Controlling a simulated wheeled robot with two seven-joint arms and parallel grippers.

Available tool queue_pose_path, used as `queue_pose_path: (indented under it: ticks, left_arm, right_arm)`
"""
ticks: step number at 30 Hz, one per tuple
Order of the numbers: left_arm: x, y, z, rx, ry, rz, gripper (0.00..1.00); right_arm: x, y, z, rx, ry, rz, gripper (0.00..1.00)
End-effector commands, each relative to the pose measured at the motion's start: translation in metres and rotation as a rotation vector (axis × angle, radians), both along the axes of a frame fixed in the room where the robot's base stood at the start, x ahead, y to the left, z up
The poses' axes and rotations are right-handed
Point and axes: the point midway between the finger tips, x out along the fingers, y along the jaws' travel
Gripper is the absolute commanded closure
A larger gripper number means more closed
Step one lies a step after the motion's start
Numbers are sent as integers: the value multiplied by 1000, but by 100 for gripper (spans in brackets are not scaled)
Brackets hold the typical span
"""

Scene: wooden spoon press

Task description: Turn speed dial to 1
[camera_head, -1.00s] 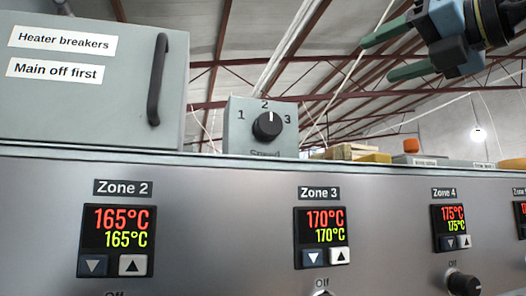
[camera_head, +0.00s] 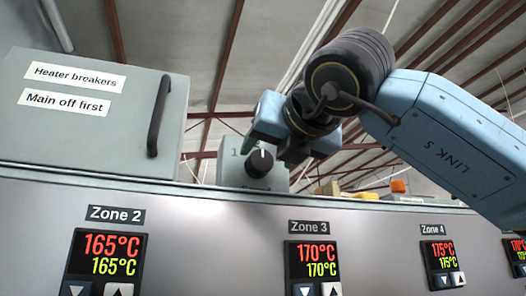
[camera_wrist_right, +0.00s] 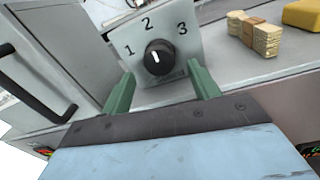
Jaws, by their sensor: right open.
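The speed dial is a black round knob (camera_head: 259,163) on a grey box (camera_head: 232,172) behind the top edge of the zone panel. In the right wrist view the knob (camera_wrist_right: 159,57) has 1, 2 and 3 printed around it, and its white mark points up towards 2. My right gripper (camera_head: 284,138) is in front of the dial box in the head view and covers part of its face. In the right wrist view its green fingers (camera_wrist_right: 160,72) are open, one on each side of the knob and apart from it. My left gripper is not in view.
A grey breaker cabinet (camera_head: 80,125) with a black handle (camera_head: 159,117) stands left of the dial. The zone panel (camera_head: 210,235) with its displays runs below.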

Motion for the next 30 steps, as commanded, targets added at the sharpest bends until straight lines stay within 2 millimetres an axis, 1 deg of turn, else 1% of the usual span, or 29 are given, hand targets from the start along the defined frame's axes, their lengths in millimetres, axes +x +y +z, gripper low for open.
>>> queue_pose_path:
  ticks: [1,3,7,12,18,19,28,29,30]
  left_arm:
    - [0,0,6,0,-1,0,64]
    - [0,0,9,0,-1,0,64]
    - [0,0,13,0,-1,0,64]
    - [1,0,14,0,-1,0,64]
    - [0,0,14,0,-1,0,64]
    - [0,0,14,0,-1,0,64]
    - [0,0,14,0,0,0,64]
    - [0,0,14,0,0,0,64]
    - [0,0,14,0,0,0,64]
  right_arm:
    - [9,4,2,-1,2,0,39]
    - [19,7,1,-1,2,-1,39]
    - [31,12,1,0,1,0,39]
    - [37,15,0,-1,-1,1,39]
    - [37,14,-1,-1,-1,1,39]
    - [37,14,-1,-1,-1,1,40]
    - [37,14,0,-1,-1,1,80]
    - [36,14,0,0,-1,1,83]
    - [36,14,0,-1,-1,1,83]
